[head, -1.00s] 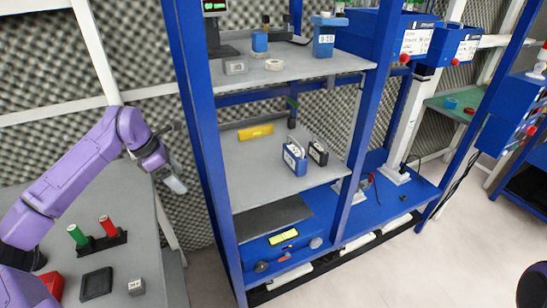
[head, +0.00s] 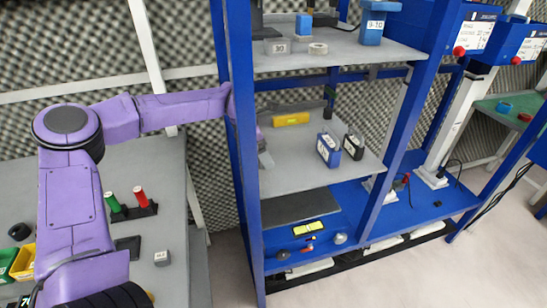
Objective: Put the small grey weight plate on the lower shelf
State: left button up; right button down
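A small round pale grey disc (head: 318,48), which looks like the weight plate, lies on the upper shelf (head: 350,58) beside a grey block (head: 275,46). The middle shelf (head: 305,170) below it is a grey board. My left arm reaches behind the blue left post. My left gripper (head: 266,158) shows just past that post, over the left edge of the middle shelf and well below the disc. The post hides part of it, and I cannot tell whether its fingers are apart or hold anything. My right gripper is not in view.
The middle shelf holds a yellow object (head: 291,119), a blue case (head: 328,150) and a black case (head: 352,147) towards the back and right; its front left is clear. The blue left post (head: 240,150) stands close to my arm. A blue bottom deck (head: 390,215) lies below.

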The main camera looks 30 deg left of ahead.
aim_at(277, 168)
pick_arm(q)
jog(key=shift+w+d+r, duration=0.1)
jog(key=shift+w+d, duration=0.95)
jog(key=shift+w, duration=0.05)
notch_tip(277, 168, down, 3)
jog(key=shift+f+p, duration=0.1)
jog(key=shift+p, duration=0.6)
jog(key=shift+w+f, duration=0.1)
jog(key=shift+f, duration=0.2)
jog(key=o, duration=1.3)
jog(key=shift+f, duration=0.1)
jog(key=shift+r, duration=0.4)
jog(key=b+v, duration=0.1)
jog(key=v, duration=1)
jog(key=shift+s+a+r, duration=0.1)
jog(key=shift+s+r, duration=0.15)
